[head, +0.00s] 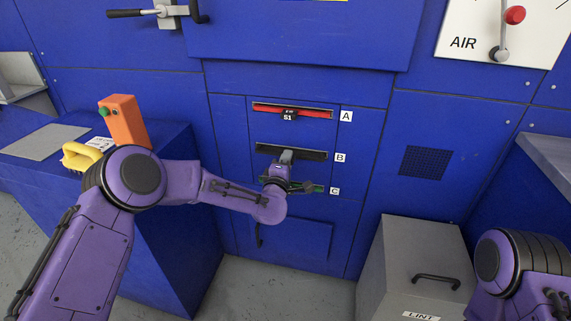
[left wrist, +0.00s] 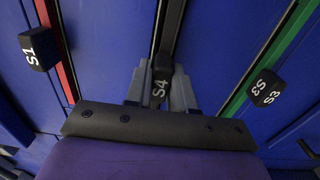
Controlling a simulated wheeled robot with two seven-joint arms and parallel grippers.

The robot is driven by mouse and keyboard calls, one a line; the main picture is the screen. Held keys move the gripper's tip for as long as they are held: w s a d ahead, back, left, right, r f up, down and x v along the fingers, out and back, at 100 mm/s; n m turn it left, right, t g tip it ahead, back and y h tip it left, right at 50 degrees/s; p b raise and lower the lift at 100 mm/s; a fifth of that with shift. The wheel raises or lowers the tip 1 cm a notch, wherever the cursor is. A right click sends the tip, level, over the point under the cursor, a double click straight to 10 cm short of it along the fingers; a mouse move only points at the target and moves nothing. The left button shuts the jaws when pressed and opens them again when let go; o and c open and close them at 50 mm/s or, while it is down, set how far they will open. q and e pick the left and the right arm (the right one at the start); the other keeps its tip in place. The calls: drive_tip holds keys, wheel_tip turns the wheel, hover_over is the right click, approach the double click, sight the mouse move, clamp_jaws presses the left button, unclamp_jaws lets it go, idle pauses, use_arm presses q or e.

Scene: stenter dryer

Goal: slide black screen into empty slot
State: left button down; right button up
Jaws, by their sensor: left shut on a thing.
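The black screen, tagged S4, lies at slot B (head: 318,155), the middle of three slots in the blue dryer panel. Its black handle (left wrist: 160,88) sits between the grey fingers of my left gripper (head: 286,157), which is shut on it. How deep the screen sits in slot B I cannot tell. The red screen (head: 318,111) with tag S1 is in slot A above. The green screen (head: 318,189) with tag S3 is at slot C below, partly hidden by my left wrist. My right gripper is out of view.
A grey LINT bin (head: 412,260) stands at the lower right. A blue bench at the left bears an orange button box (head: 124,121) and a yellow-handled tool (head: 80,156). A black lever handle (head: 145,13) juts out above. The floor (head: 265,285) below the panel is clear.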

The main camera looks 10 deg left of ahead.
use_arm(q)
drive_tip(key=shift+w+b, duration=0.5)
drive_tip(key=shift+w, duration=0.45)
drive_tip(key=c, duration=0.9)
unclamp_jaws()
drive_tip(key=s, duration=1)
drive_tip(key=shift+s+a+f+p, duration=0.15)
drive_tip(key=shift+s+p, duration=0.1)
drive_tip(key=shift+p, duration=0.15)
